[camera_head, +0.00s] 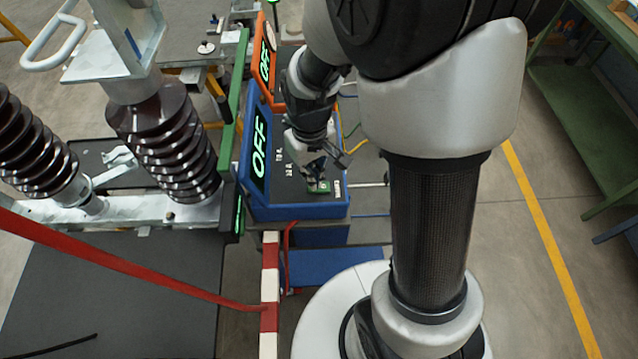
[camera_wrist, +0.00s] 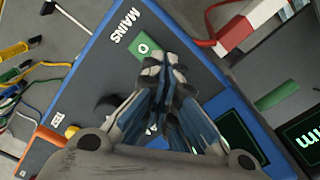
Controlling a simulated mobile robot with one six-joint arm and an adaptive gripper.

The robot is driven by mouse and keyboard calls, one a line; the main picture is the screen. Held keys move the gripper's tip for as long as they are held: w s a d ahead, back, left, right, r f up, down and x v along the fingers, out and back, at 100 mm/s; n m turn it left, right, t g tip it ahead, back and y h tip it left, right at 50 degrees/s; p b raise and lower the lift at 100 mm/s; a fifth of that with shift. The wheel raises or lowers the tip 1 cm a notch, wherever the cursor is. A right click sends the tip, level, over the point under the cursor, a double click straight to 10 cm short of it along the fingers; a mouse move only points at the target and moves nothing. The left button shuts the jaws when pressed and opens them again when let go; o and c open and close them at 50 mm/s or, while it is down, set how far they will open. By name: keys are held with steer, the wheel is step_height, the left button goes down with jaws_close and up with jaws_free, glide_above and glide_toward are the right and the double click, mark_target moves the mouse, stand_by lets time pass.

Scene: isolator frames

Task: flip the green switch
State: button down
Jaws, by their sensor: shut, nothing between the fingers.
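The green switch (camera_head: 320,186) is a small green plate on the top panel of a blue box (camera_head: 295,212), at the panel's near right corner. In the wrist view the green switch (camera_wrist: 146,46) shows a "0" mark beside the "MAINS" label. My gripper (camera_head: 318,170) is shut and empty, reaching down over the panel. In the wrist view my gripper's fingertips (camera_wrist: 164,62) are at the lower right edge of the green plate and partly cover it. I cannot tell whether they touch it. The blue box's display (camera_head: 259,148) reads "OFF".
An orange box (camera_head: 266,62) with another "OFF" display stands behind the blue one. Brown ribbed insulators (camera_head: 168,140) stand at left. A red and white post (camera_head: 270,285) and red strap (camera_head: 120,262) are in front. Loose coloured cables (camera_wrist: 30,85) lie beside the box.

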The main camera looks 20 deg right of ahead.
steer(key=shift+f+b, duration=0.9)
steer(key=shift+f, duration=0.2)
stand_by(0.6)
step_height(320, 180, up, 7)
steer(key=p, duration=0.5)
steer(key=shift+p, duration=0.35)
stand_by(0.5)
steer(key=shift+r, duration=0.25)
step_height(320, 180, up, 4)
steer(key=t+b, duration=0.1)
steer(key=b, duration=0.3)
glide_above(316, 199)
steer(key=s+r+m+t+b, duration=0.2)
steer(key=s+b, duration=0.5)
steer(key=s, duration=0.5)
steer(key=shift+r+t, duration=0.75)
steer(key=shift+t, duration=0.05)
